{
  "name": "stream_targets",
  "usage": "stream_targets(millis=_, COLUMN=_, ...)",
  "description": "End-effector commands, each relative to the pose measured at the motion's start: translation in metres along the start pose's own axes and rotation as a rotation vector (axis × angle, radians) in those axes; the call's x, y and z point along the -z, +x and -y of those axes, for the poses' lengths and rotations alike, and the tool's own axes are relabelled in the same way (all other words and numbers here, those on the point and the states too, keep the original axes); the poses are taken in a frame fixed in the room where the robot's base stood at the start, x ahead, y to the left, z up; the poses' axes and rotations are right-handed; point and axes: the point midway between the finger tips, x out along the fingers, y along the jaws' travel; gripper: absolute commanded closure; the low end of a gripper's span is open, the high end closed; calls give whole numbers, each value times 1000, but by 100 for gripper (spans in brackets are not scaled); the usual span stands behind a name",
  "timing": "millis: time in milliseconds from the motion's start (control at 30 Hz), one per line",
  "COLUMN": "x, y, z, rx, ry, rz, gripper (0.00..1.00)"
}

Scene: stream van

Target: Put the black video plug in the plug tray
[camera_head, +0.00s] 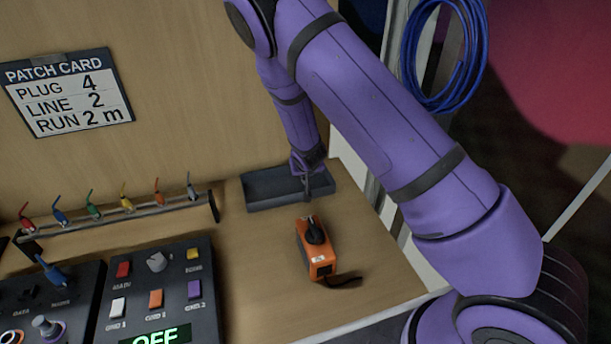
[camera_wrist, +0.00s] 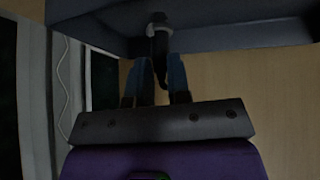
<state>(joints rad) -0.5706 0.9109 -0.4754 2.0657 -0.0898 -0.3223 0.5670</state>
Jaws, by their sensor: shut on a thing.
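The plug tray (camera_head: 262,189) is a shallow dark grey tray at the back right of the wooden bench. Its dark wall also fills the top of the wrist view (camera_wrist: 225,40). My gripper (camera_head: 307,186) points down at the right part of the tray. In the wrist view its two bluish fingers (camera_wrist: 162,78) are shut on the black video plug (camera_wrist: 160,46), a slim dark piece with a greyish ring at its far end. The plug overlaps the tray there. I cannot tell whether it touches the tray's floor. In the head view the plug is too small to make out clearly.
An orange tester (camera_head: 320,269) with a black knob and strap lies in front of the tray. A rack (camera_head: 130,222) of several coloured plugs stands left. Control panels (camera_head: 160,290) fill the front left. A patch card (camera_head: 68,92) hangs on the wall behind.

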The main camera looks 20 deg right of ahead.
Motion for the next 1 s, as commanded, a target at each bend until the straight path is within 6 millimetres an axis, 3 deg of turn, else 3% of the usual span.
stream_targets(millis=133, x=-11, y=15, z=1, rx=-1, ry=-2, rz=1, gripper=100)
stream_targets(millis=533, x=-13, y=18, z=2, rx=0, ry=0, rz=0, gripper=100)
stream_targets(millis=567, x=-13, y=18, z=2, rx=0, ry=1, rz=0, gripper=78)
stream_targets(millis=667, x=-13, y=18, z=2, rx=0, ry=0, rz=0, gripper=57)
stream_targets(millis=1000, x=-11, y=16, z=2, rx=0, ry=0, rz=-1, gripper=57)
